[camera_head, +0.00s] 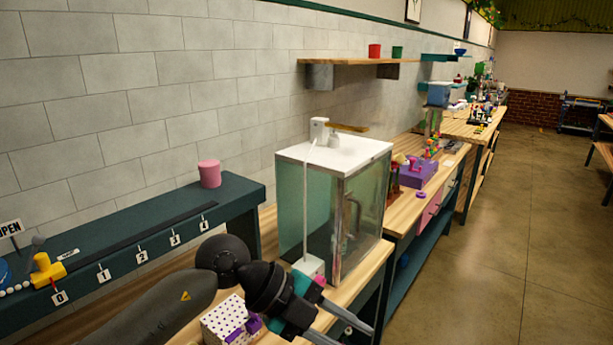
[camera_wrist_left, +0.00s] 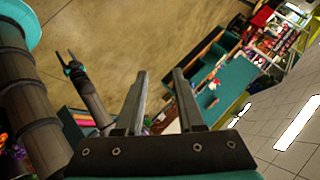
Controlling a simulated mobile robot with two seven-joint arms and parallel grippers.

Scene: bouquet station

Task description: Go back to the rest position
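My left arm comes in from the left in the head view, low over the near bench. Its left gripper (camera_head: 345,334) is at the bottom, in front of the glass tank (camera_head: 318,218) and beside a dotted white box (camera_head: 222,318). In the left wrist view, the two fingers of the left gripper (camera_wrist_left: 160,74) are apart with nothing between them. My right gripper (camera_wrist_left: 65,58) shows small in the left wrist view, at the end of a dark arm over the floor. Its fingers look apart and empty. The right arm is not in the head view.
The tank, with a white lid, stands on a wooden bench (camera_head: 372,262). A dark numbered shelf (camera_head: 120,222) with a pink cup (camera_head: 209,173) runs along the wall. A purple box (camera_head: 418,174) stands farther along. The floor (camera_head: 545,230) at the right is clear.

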